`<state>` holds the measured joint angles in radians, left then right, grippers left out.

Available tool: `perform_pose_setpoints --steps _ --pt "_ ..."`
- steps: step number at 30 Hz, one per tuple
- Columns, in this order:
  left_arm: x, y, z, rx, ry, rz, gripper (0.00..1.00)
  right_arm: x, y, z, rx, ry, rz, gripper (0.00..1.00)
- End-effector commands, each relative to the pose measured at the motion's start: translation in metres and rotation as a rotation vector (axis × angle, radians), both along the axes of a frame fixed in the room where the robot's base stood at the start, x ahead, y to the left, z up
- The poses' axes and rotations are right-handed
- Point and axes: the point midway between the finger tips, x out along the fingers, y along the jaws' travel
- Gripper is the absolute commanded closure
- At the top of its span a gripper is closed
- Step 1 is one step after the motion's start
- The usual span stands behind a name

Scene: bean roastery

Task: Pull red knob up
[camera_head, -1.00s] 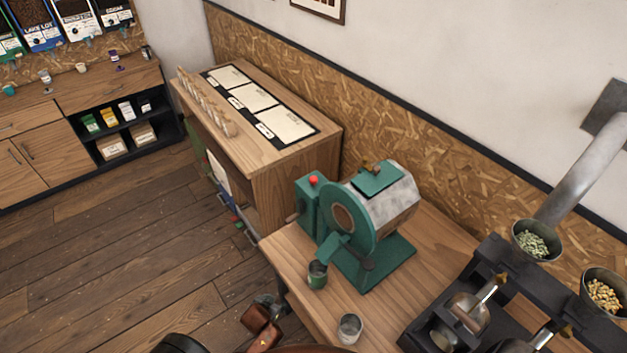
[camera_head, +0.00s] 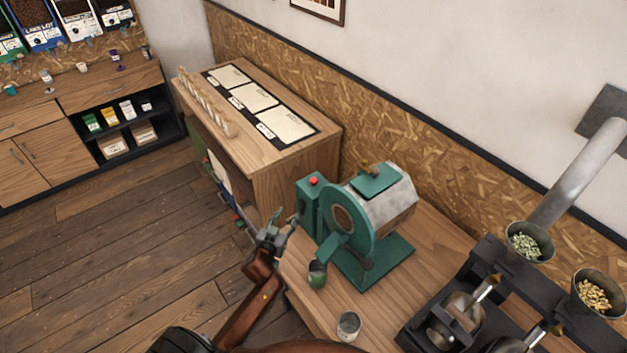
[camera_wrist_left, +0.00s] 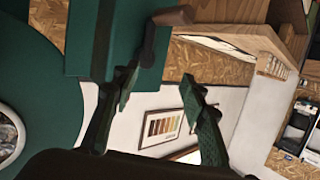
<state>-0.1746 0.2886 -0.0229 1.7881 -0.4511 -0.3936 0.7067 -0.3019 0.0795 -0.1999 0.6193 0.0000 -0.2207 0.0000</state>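The red knob (camera_head: 314,181) sits on top of the narrow green box at the left of a green and silver drum machine (camera_head: 385,205). My left gripper (camera_head: 284,222) is open and empty, in front of and below the knob, to the left of the green box. In the left wrist view its two fingers (camera_wrist_left: 160,88) are spread apart near a green surface (camera_wrist_left: 88,40). A grey lever with a brown end (camera_wrist_left: 172,16) shows just beyond them. The red knob does not show in the left wrist view. My right gripper is not in view.
A green cup (camera_head: 317,274) stands under the machine's spout and a metal cup (camera_head: 348,326) near the table's front edge. A wooden cabinet (camera_head: 290,185) with cards stands behind on the left. Dark equipment with metal funnels (camera_head: 529,241) is at the right.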

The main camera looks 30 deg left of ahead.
Motion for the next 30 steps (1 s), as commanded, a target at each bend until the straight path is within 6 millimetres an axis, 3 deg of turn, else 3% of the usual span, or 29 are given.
perform_pose_setpoints --steps 3,10,16,30 --pt "0.035 -0.004 0.031 -0.002 -0.119 -0.074 0.6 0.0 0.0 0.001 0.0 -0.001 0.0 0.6" --pt "0.069 -0.021 0.067 -0.023 -0.248 -0.204 0.6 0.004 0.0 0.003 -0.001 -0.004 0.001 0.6" --pt "0.084 -0.025 0.073 -0.03 -0.267 -0.23 0.6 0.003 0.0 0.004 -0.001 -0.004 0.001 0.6" --pt "0.146 -0.025 0.072 -0.03 -0.266 -0.229 0.6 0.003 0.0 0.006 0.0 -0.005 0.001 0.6"
